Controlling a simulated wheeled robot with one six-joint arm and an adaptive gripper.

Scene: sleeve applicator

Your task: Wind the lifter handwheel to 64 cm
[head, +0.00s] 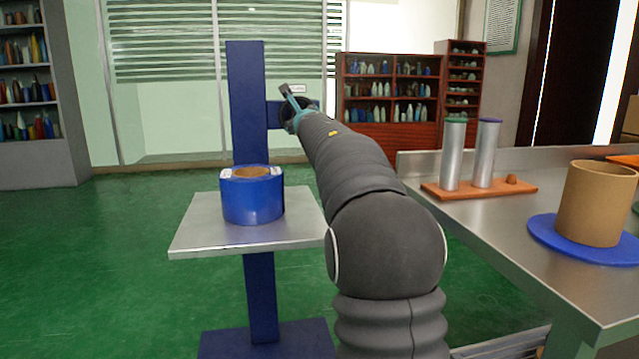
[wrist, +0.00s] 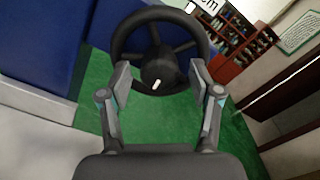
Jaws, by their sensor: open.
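The lifter is a blue post (head: 247,110) on a blue base, with a grey metal platform (head: 190,238) carried on it. The dark handwheel (wrist: 127,38) fills the upper middle of the wrist view, with spokes, a hub and a small white mark near the hub. In the head view it is mostly hidden behind my arm. My gripper (wrist: 163,95) is open, its two fingers on either side of the hub's lower part in the picture. I cannot tell whether they touch the wheel. A small white label (wrist: 208,6) ending in "cm" is cut off; no number is readable.
A blue roll (head: 252,202) with a brown core sits on the platform. At right, a steel table (head: 480,229) holds metal cylinders on an orange board (head: 460,193) and a cardboard tube (head: 596,205) on a blue disc. The green floor left of the lifter is clear.

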